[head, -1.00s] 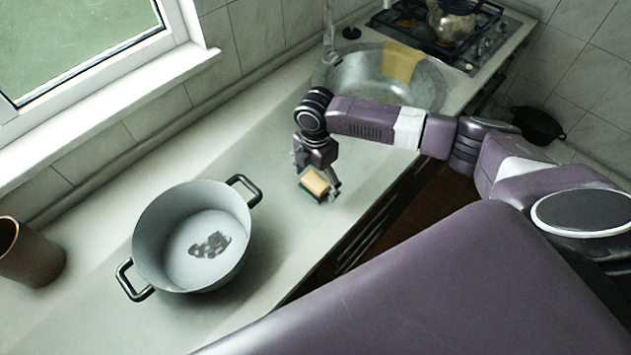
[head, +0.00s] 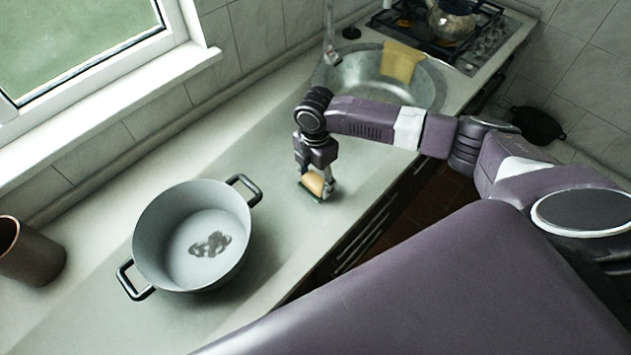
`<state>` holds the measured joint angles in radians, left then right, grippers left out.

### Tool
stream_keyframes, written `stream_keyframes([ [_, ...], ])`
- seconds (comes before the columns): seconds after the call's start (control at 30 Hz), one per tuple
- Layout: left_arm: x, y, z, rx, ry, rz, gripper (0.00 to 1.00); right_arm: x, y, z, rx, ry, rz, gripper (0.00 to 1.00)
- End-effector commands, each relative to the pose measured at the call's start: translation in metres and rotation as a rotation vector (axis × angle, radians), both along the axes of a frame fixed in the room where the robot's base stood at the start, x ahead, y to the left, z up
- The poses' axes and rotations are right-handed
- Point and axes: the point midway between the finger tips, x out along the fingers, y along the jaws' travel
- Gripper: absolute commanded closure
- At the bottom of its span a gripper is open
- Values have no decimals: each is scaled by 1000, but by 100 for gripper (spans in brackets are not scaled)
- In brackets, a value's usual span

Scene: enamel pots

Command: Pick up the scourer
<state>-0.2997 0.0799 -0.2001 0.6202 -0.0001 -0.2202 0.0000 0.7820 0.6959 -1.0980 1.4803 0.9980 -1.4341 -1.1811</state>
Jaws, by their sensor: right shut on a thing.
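The scourer (head: 313,184) is a small block with a yellow sponge side and a dark green side, on the counter right of the pot. My right gripper (head: 315,186) comes down over it from above and is shut on it, with fingers at its sides. The scourer appears to be at the counter surface; I cannot tell whether it touches. Part of it is hidden by the fingers. My left gripper is not in view.
A grey enamel pot (head: 152,240) with two black handles and a dark stain inside stands on the counter. A brown cup (head: 32,255) is at the left. A sink (head: 345,75) with a yellow cloth (head: 400,62) and a hob (head: 478,40) lie beyond.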

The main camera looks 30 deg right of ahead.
Motion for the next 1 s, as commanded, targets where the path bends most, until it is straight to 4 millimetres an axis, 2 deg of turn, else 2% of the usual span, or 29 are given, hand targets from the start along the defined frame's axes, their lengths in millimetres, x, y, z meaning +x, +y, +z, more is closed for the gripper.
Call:
stream_keyframes([
  [0.13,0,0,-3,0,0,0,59,-3,0,4,-1,7,2,74],
  [0.27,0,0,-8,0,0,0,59,-2,0,21,1,3,1,74],
  [0.37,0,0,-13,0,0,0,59,0,0,42,0,1,1,74],
  [0.7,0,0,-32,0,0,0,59,0,1,132,1,-2,1,74],
  [0.9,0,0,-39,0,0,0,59,-1,0,172,0,0,1,74],
  [1.0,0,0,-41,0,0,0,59,-1,1,185,0,2,0,74],
])
